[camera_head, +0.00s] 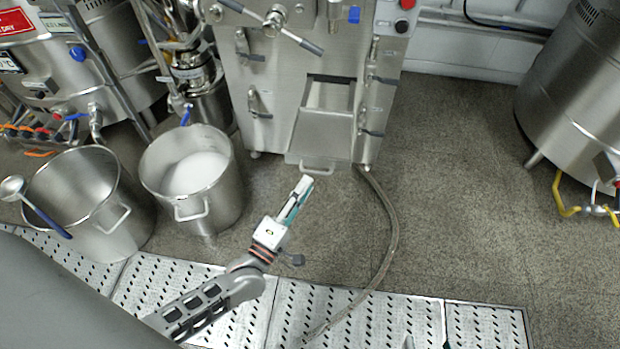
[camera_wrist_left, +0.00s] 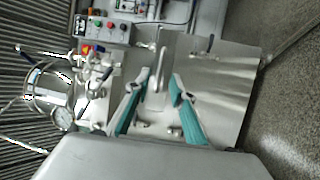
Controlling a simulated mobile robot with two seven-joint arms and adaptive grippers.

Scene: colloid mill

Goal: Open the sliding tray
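The sliding tray (camera_head: 322,135) is a flat metal tray sloping out of the rectangular opening low on the front of the steel machine. Its bar handle (camera_head: 317,168) is at the tray's front edge. My left gripper (camera_head: 304,182) is just in front of and slightly left of the handle in the head view; I cannot tell whether it touches. In the left wrist view its two teal-padded fingers (camera_wrist_left: 158,80) are spread apart, with nothing clearly held between them. My right gripper (camera_head: 427,341) shows only as two separated tips at the bottom edge of the head view.
Two steel pots stand to the left, one holding white material (camera_head: 195,173) and one with a ladle (camera_head: 35,205). A hose (camera_head: 388,220) runs along the floor right of the tray. The floor further right is clear up to a large steel vessel (camera_head: 575,95).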

